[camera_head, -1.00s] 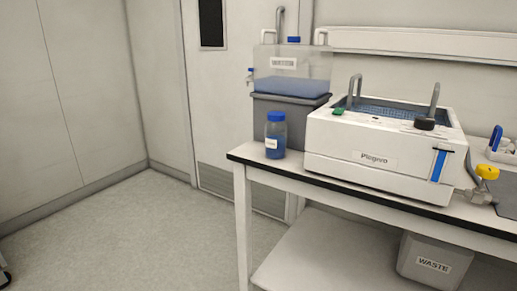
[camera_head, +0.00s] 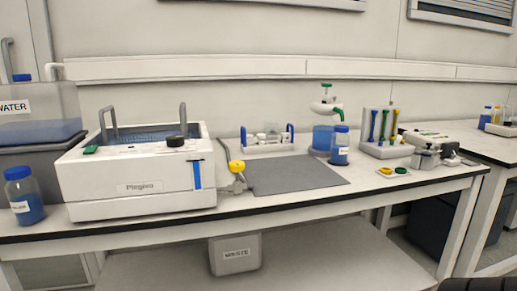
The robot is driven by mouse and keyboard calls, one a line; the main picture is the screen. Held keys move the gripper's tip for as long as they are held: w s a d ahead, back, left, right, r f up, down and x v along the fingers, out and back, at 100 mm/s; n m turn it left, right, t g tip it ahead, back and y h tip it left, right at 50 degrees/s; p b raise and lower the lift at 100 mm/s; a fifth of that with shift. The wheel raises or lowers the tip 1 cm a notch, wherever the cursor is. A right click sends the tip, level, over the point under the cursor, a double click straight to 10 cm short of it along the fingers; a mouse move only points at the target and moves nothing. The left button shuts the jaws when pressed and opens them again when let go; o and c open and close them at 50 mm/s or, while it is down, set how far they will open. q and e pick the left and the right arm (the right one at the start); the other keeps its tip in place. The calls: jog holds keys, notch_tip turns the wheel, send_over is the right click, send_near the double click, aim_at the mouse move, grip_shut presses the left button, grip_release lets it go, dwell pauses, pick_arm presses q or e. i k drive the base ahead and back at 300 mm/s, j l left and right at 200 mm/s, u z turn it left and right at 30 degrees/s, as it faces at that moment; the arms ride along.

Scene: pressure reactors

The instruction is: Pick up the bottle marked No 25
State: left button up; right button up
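One blue-capped bottle with blue contents (camera_head: 24,197) stands on the left end of the bench, in front of the water container. Its label is too small to read. A second blue-capped bottle (camera_head: 340,147) stands right of the grey mat, close to a clear vessel of blue liquid. Its label is also unreadable, so I cannot tell which bottle is No 25. More small bottles (camera_head: 490,116) with blue and yellow caps stand on the far right bench, labels unclear.
A white Plogevo bath (camera_head: 140,189) fills the bench's left part. A grey mat (camera_head: 296,176) lies bare in the middle, with a yellow-knobbed fitting (camera_head: 237,167) at its left. A rack (camera_head: 386,150) and small metal equipment (camera_head: 428,158) stand to the right. A waste bin (camera_head: 235,255) sits below.

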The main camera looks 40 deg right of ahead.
aim_at(340, 143)
jog(key=l+z, duration=0.15)
jog(key=z, duration=1.85)
